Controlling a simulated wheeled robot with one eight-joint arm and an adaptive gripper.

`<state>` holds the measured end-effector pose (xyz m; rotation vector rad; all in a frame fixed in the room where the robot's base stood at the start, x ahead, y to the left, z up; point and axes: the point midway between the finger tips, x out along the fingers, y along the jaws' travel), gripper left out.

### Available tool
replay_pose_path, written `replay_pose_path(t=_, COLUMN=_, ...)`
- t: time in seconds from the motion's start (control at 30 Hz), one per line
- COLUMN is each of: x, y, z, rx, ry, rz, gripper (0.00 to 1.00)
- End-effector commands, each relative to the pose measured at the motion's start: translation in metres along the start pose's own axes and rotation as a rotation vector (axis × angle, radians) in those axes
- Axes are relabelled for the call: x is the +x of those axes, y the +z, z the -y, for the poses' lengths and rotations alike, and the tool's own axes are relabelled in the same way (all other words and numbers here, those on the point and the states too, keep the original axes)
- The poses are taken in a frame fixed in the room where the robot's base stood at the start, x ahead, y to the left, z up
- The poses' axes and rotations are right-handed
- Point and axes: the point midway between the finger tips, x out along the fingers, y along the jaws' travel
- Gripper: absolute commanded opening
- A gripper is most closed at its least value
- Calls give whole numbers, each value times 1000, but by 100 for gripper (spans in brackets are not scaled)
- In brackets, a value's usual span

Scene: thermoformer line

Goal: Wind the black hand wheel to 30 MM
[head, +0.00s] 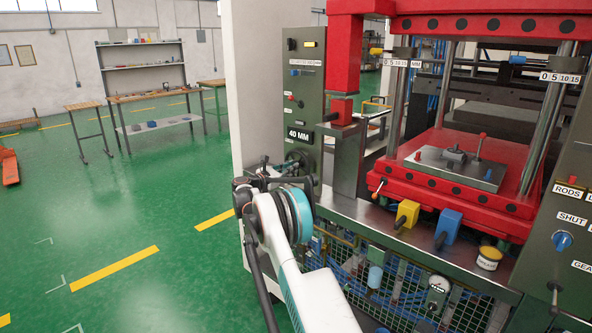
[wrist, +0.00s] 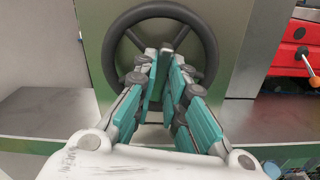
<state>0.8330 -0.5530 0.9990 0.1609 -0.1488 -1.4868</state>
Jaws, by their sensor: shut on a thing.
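The black hand wheel (wrist: 207,42) is in the wrist view, on the front of a grey-green panel. My gripper (wrist: 166,52) reaches over the middle of the wheel with its two teal-padded fingers close together, shut on the wheel. The fingers hide the hub and the exact spot gripped. In the head view the wheel (head: 301,160) is partly hidden behind my gripper (head: 282,172), low on the control column. A black label just above it (head: 299,134) reads 40 MM.
The control column (head: 306,85) carries a yellow button and other small controls. To its right is the red press (head: 465,165) with a metal plate. Yellow and blue blocks stand on the front ledge. Green floor (head: 150,220) is open at left, with shelves and tables behind.

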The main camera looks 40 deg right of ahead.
Motion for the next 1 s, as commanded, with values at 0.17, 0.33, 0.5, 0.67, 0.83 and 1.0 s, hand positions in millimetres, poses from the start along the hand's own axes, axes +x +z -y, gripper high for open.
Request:
replay_pose_path(t=0.17, x=0, y=-1, z=1, rx=1, ry=-2, rz=-2, gripper=0)
replay_pose_path(t=0.33, x=0, y=-1, z=1, rx=-66, ry=-2, rz=-2, gripper=0)
replay_pose_path(t=0.5, x=0, y=-1, z=1, rx=-212, ry=-2, rz=-2, gripper=0)
replay_pose_path(t=0.67, x=0, y=-1, z=1, rx=-245, ry=-2, rz=-2, gripper=0)
replay_pose_path(t=0.83, x=0, y=-1, z=1, rx=-245, ry=-2, rz=-1, gripper=0)
replay_pose_path(t=1.0, x=0, y=-1, z=1, rx=-359, ry=-2, rz=-1, gripper=0)
